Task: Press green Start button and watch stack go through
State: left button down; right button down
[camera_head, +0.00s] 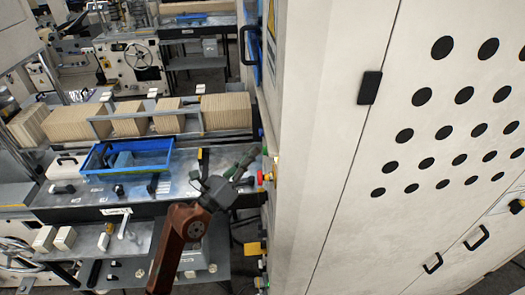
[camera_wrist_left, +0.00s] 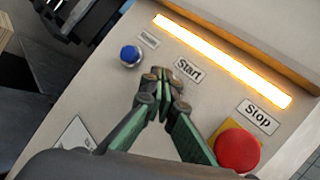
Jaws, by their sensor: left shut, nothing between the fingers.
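My left gripper (camera_head: 250,162) is shut and empty, its fingertips at the side of the tall cream cabinet (camera_head: 320,150). In the left wrist view its closed fingertips (camera_wrist_left: 162,80) are just below and left of the "Start" label (camera_wrist_left: 188,70). The green Start button is not visible; the fingertips cover the area by its label. I cannot tell whether they touch it. The red Stop button (camera_wrist_left: 238,150) is at the lower right, and a blue button (camera_wrist_left: 130,55) is at the upper left. Upright brown stacks (camera_head: 225,110) stand in a row on the line. My right gripper is not in view.
A lit bar (camera_wrist_left: 220,60) runs along the panel above the labels. A blue tray (camera_head: 127,158) lies on the grey bench (camera_head: 95,198) left of my arm. Lower shelves and small tools lie beneath it. The cabinet closes off the right side.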

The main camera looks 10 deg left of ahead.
pick_arm(q)
jog(key=shift+w+d+p, duration=0.15)
jog(key=shift+d+p, duration=0.2)
jog(key=shift+d, duration=0.2)
dwell(0.5)
dwell(0.4)
jog(key=shift+s+a, duration=0.25)
jog(key=shift+a, duration=0.7)
jog(key=shift+s+a+b, duration=0.25)
jog(key=shift+a+b, duration=0.05)
jog(key=shift+a, duration=0.5)
jog(key=shift+s+a+b, duration=0.2)
jog(key=shift+a+b, duration=0.05)
jog(key=shift+a, duration=0.55)
jog(key=shift+s+a+b, duration=0.25)
jog(key=shift+a+b, duration=0.05)
jog(key=shift+a, duration=0.5)
